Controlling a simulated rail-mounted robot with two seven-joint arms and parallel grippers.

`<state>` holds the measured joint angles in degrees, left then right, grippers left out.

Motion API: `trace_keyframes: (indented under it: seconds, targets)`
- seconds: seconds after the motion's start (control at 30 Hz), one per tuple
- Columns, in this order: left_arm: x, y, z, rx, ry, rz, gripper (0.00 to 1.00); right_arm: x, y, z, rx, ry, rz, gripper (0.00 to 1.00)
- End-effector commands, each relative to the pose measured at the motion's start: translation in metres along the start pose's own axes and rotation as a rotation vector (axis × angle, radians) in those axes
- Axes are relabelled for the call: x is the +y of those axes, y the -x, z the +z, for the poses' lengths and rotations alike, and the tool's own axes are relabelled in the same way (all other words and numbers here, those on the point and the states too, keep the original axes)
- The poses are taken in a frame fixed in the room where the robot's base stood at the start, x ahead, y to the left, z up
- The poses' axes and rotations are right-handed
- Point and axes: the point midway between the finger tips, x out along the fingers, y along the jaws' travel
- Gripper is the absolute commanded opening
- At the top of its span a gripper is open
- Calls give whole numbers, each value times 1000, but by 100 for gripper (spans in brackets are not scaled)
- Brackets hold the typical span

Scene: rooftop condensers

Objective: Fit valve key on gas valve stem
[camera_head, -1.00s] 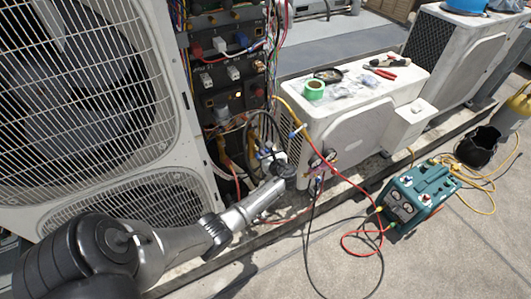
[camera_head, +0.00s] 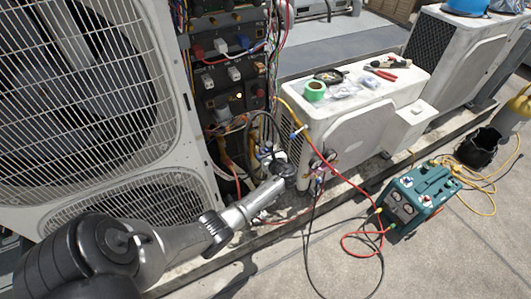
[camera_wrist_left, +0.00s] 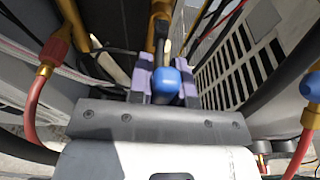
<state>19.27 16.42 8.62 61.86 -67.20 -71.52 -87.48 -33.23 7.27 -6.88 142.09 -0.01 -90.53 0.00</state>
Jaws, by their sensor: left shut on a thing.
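In the head view my left arm reaches in from the left to the small gap beside the open electrical cabinet. Its gripper (camera_head: 272,158) is small and partly lost among hoses there. In the left wrist view the gripper (camera_wrist_left: 165,88) has purple-grey fingers shut on the valve key, whose rounded blue end (camera_wrist_left: 167,82) shows between them. A pale shaft stands just beyond the blue end. Brass valve parts (camera_wrist_left: 159,18) lie straight ahead of the fingers. The key's far tip and its contact with any stem are hidden, so I cannot tell whether it is fitted.
Red hoses with brass fittings (camera_wrist_left: 53,50) hang close on both sides in the wrist view. A white condenser (camera_head: 355,125) with tape and tools on top stands right of the gripper. A teal machine (camera_head: 418,193) sits on the open concrete, with hoses around it.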

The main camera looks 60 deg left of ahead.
Motion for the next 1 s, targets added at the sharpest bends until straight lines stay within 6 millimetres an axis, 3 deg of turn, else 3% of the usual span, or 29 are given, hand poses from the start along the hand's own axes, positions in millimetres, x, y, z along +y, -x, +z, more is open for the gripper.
trace_keyframes:
  seconds: [0.17, 0.2, 0.5, 0.8, 1.0]
  targets:
    - [1, -2, -1, 3, -2, 1, 0, 0, 0, 0, 0, 0, 0, 43]
    - [1, -2, -1, 3, -2, 1, 20, 0, 0, 0, 0, -1, -1, 43]
    - [1, -1, -1, 2, -1, 1, 48, -2, 0, 0, 1, -7, -6, 43]
    - [0, 2, -1, 3, -1, 1, 48, -3, 2, -1, 1, -10, -8, 43]
    - [0, 29, 2, 4, -1, -1, 48, -2, 13, -5, 1, -9, -8, 43]
